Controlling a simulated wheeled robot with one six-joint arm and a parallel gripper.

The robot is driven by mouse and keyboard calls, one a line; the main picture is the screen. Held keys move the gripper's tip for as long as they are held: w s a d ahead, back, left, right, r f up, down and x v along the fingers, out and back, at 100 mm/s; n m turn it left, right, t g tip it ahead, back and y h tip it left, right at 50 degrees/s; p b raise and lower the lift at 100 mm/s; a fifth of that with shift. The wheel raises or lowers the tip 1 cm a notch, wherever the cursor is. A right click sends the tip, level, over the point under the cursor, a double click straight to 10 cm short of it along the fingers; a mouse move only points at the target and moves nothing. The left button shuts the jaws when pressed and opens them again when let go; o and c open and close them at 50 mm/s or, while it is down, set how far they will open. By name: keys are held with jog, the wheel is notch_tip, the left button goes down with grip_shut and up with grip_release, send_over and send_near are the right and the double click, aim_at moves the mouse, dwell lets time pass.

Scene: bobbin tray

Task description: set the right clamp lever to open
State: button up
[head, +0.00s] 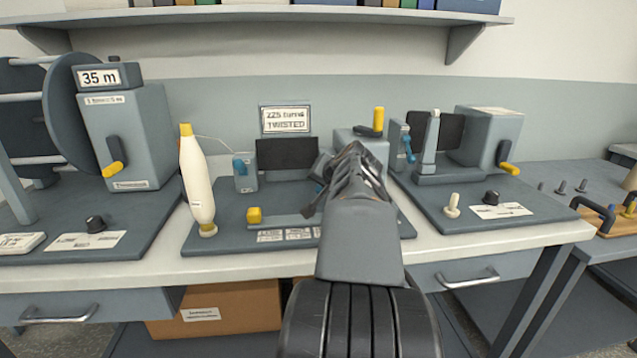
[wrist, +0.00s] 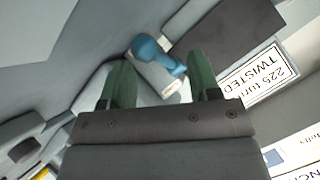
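In the wrist view a blue clamp lever (wrist: 152,50) with a rounded knob lies across a light grey clamp block (wrist: 160,82). By its place beside the "225 turns TWISTED" sign (head: 285,119), this is the right clamp of the middle tester (head: 230,238). In the head view my gripper hides it. My gripper (wrist: 160,64) is open, its two green fingers on either side of the lever, with no clear contact. In the head view my gripper (head: 325,172) is over the tester's right half. The left clamp's blue lever (head: 239,166) stands at left.
A white bobbin (head: 196,180) stands left of the left clamp, with thread running to it. A yellow knob (head: 254,215) is on the tester's front. The right machine (head: 488,140) has another blue lever (head: 408,150). The reel machine (head: 128,135) stands at left.

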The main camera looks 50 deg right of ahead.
jog(key=p+v, duration=0.1)
jog(key=v, duration=0.9)
jog(key=shift+s+r, duration=0.2)
jog(key=shift+s, duration=0.1)
jog(key=shift+a, duration=0.1)
